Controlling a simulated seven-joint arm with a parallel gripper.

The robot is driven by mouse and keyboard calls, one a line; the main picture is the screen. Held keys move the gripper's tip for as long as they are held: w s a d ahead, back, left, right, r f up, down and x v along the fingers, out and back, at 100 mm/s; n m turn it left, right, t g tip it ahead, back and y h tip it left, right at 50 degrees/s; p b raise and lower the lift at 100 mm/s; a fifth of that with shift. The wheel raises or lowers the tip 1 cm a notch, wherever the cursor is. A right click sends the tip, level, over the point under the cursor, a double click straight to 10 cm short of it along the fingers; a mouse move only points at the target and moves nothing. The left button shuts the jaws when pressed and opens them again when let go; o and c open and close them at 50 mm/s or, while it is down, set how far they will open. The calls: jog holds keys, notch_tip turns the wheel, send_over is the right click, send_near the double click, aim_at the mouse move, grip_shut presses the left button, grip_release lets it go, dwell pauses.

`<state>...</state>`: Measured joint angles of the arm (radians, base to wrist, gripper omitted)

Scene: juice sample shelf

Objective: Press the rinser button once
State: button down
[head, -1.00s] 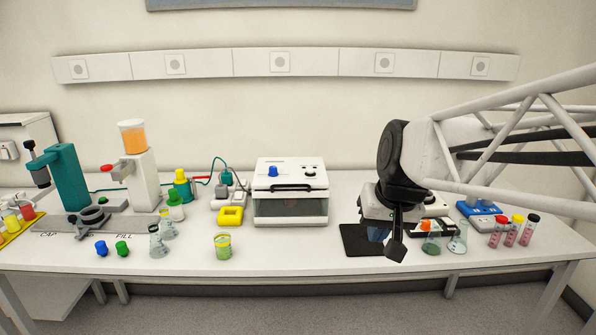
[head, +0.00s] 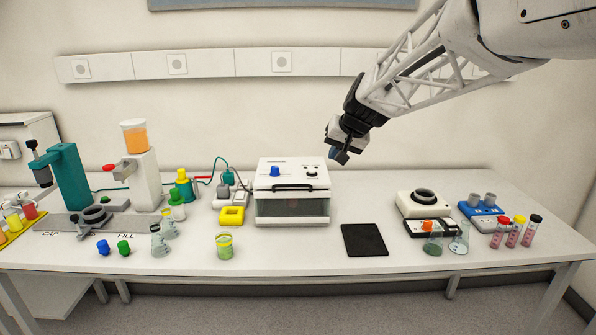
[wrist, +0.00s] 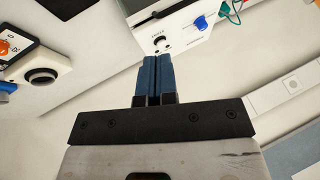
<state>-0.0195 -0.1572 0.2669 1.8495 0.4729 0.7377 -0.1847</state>
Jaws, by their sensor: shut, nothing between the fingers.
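My gripper (head: 340,156) is shut and empty, with its blue fingers together in the wrist view (wrist: 153,78). It hangs in the air above and right of the white box with the blue knob (head: 292,210). I see no contact. No label naming a rinser is readable. A white unit with a round black top (head: 424,195) stands at the right and also shows in the wrist view (wrist: 42,76); I cannot tell whether that is the rinser button.
A black pad (head: 364,240) lies at front centre right. Flasks (head: 433,238), a blue holder (head: 482,210) and capped tubes (head: 513,232) stand at the right.

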jog(key=m+t+y, duration=0.1)
jog(key=t, duration=0.1)
send_over(314, 170)
jog(key=f, duration=0.3)
jog(key=shift+w, duration=0.2)
jog(key=shift+f, duration=0.1)
jog(key=shift+f, duration=4.25)
jog(key=shift+f, duration=1)
jog(key=shift+r, duration=0.95)
